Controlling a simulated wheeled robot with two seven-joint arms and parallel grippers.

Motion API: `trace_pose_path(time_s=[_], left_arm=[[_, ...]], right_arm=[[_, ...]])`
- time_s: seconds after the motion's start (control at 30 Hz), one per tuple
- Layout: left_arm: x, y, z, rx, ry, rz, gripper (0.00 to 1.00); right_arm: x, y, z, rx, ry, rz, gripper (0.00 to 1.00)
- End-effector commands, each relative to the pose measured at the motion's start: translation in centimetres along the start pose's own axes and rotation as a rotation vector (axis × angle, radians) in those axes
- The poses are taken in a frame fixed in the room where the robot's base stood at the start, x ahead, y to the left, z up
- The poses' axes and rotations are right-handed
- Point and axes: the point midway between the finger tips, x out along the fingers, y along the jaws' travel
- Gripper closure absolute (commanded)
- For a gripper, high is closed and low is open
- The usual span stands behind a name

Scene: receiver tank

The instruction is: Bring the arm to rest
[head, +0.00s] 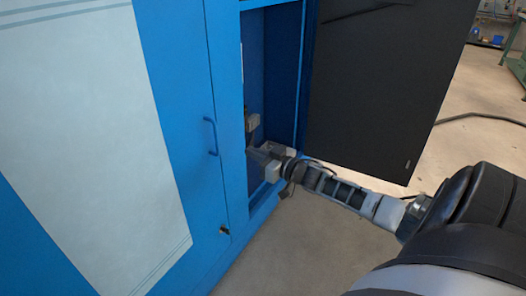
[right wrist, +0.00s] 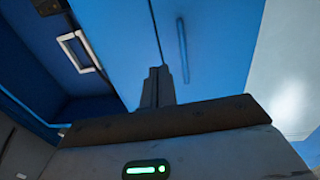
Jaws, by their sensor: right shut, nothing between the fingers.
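My right arm reaches in from the lower right of the head view to the open doorway of a blue cabinet (head: 172,110). My right gripper (head: 256,154) is at the opening's lower left edge, beside the closed blue door. Its fingers are small and partly hard to make out there. In the right wrist view the right gripper (right wrist: 157,84) is shut and empty, its fingers pressed together in front of blue panels. Whether it touches the cabinet I cannot tell. My left gripper is not in view.
The closed door has a blue handle (head: 211,136), also in the right wrist view (right wrist: 183,50), and a lock with a key (head: 224,230). A dark open door (head: 375,85) stands right of the opening, behind my arm. Bare floor (head: 285,245) lies below; a cable (head: 485,116) crosses it at right.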

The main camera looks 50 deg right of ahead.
Motion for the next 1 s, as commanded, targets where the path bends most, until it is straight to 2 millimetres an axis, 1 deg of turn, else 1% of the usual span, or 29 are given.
trace_pose_path(time_s=[0.03, 0.1, 0.2, 0.47, 0.57, 0.67, 0.77, 0.8, 0.87, 0.9, 0.97, 1.0], left_arm=[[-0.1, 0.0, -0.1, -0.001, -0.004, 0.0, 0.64], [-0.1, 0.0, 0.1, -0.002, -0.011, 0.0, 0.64], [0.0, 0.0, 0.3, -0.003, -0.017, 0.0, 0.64], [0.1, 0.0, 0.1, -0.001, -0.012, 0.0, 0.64], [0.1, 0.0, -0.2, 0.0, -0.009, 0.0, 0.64], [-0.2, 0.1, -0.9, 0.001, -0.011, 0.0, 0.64], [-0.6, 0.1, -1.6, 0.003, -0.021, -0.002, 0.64], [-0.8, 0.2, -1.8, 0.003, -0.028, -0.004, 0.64], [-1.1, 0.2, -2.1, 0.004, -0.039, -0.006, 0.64], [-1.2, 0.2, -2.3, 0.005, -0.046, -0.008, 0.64], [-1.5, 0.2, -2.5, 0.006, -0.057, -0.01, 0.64], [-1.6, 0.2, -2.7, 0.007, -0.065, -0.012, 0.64]], right_arm=[[-0.8, 0.0, 0.0, -0.001, -0.003, -0.001, 1.0], [-1.5, 0.1, 0.0, -0.001, -0.001, -0.002, 1.0], [-2.0, 0.1, 0.0, 0.0, 0.0, -0.002, 1.0], [-2.3, 0.1, 0.0, -0.001, 0.0, -0.002, 1.0], [-2.4, -0.6, 0.4, 0.002, -0.009, -0.005, 1.0], [-2.9, -3.6, 1.8, 0.011, -0.051, -0.01, 1.0], [-4.2, -9.2, 3.9, 0.025, -0.128, -0.019, 1.0], [-5.2, -12.0, 4.6, 0.031, -0.169, -0.022, 1.0], [-6.8, -16.3, 5.4, 0.041, -0.233, -0.031, 1.0], [-8.0, -19.1, 5.5, 0.047, -0.275, -0.037, 1.0], [-9.9, -23.2, 5.4, 0.056, -0.339, -0.049, 1.0], [-11.2, -25.6, 5.0, 0.061, -0.38, -0.058, 1.0]])
